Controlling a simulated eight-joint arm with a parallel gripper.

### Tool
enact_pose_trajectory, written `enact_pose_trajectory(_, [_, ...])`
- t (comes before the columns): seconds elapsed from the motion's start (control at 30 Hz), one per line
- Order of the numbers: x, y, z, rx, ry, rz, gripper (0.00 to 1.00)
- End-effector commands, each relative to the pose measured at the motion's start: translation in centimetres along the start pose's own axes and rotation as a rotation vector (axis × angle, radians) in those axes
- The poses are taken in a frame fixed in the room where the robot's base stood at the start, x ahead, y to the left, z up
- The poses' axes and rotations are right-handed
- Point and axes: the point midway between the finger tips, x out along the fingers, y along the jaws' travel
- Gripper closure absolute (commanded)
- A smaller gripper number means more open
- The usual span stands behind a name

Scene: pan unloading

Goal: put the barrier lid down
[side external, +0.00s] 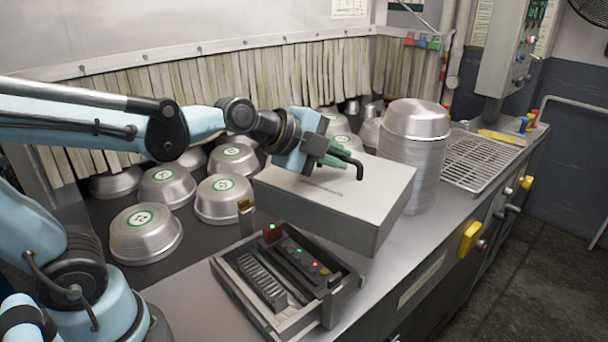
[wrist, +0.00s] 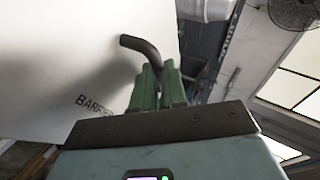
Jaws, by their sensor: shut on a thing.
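The barrier lid (side external: 345,212) is a pale grey, box-shaped cover with a dark bent handle (side external: 350,161) on top. My gripper (side external: 338,155) is shut on that handle and holds the lid tilted, above and behind the open barrier box (side external: 232,287). In the wrist view the lid (wrist: 60,50) fills the left side, with "BARRIER" lettering partly visible. The green fingers (wrist: 158,88) close around the dark handle (wrist: 139,43) there. The box is an open grey tray with dark electronics and small red and green lights inside. The lid's underside is hidden.
Several upturned metal pans (side external: 146,232) sit on the dark belt at left. A tall pan stack (side external: 416,150) stands close right of the lid. A wire rack (side external: 482,160) lies farther right. Bare metal counter (side external: 410,255) shows right of the box.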

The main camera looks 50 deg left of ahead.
Motion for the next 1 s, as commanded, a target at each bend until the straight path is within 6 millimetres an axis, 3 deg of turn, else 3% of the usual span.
enact_pose_trajectory(0.1, [-2.0,0.0,1.8,-0.041,-0.065,-0.024,1.00])
enact_pose_trajectory(0.3, [-4.1,0.2,3.7,-0.089,-0.137,-0.053,1.00])
enact_pose_trajectory(0.53, [-4.4,0.2,3.9,-0.098,-0.148,-0.061,1.00])
enact_pose_trajectory(0.67, [-3.1,0.1,2.3,-0.068,-0.100,-0.045,1.00])
enact_pose_trajectory(1.0, [2.4,1.0,-5.0,0.071,0.117,0.015,1.00])
